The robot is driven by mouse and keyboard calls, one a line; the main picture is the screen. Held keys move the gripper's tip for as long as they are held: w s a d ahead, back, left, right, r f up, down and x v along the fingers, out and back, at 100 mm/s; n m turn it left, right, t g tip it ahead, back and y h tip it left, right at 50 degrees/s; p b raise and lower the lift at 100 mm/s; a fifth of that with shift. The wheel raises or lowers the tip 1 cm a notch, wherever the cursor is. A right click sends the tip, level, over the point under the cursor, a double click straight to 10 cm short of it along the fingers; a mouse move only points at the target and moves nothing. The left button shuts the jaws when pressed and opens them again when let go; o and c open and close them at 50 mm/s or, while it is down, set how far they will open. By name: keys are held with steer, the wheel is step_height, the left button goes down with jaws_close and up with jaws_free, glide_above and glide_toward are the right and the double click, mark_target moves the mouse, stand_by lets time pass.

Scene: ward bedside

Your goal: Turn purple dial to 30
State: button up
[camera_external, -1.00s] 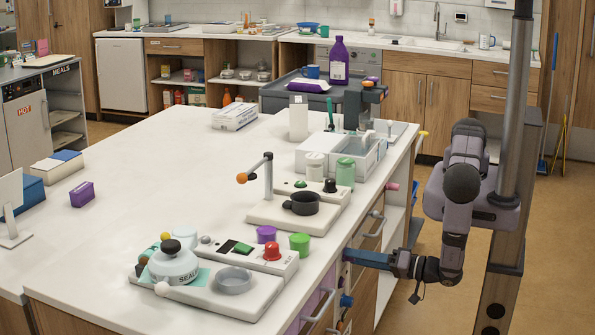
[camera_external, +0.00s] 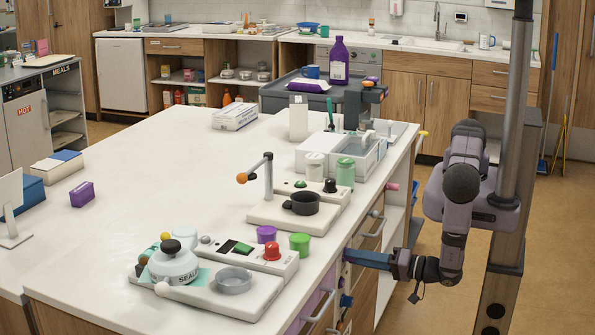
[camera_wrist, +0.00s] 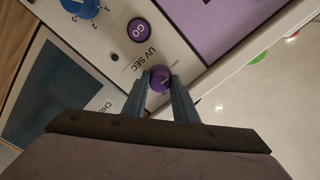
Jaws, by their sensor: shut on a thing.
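The purple dial (camera_wrist: 160,78) is on a white front panel marked "UV SEC" in the wrist view. My gripper (camera_wrist: 160,86) is shut on the dial, with one blue-grey finger on each side of it. The dial's scale numbers are too small or hidden by the fingers, so its setting cannot be read. In the external view my gripper (camera_external: 347,256) reaches left to the front face of the counter (camera_external: 190,190), and the dial is hidden there.
On the panel near the dial are a purple GO button (camera_wrist: 138,30), a blue numbered dial (camera_wrist: 82,6) and a dark panel (camera_wrist: 62,95). A purple panel (camera_wrist: 205,25) lies beyond. In the external view, drawer handles (camera_external: 318,306) stick out below my gripper.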

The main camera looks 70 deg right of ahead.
steer(key=m+b, duration=0.4)
steer(key=m, duration=2.4)
stand_by(0.4)
steer(key=o, duration=1)
steer(key=shift+o, duration=0.2)
steer(key=s+b, duration=0.2)
steer(key=s, duration=0.5)
steer(key=shift+s, duration=0.15)
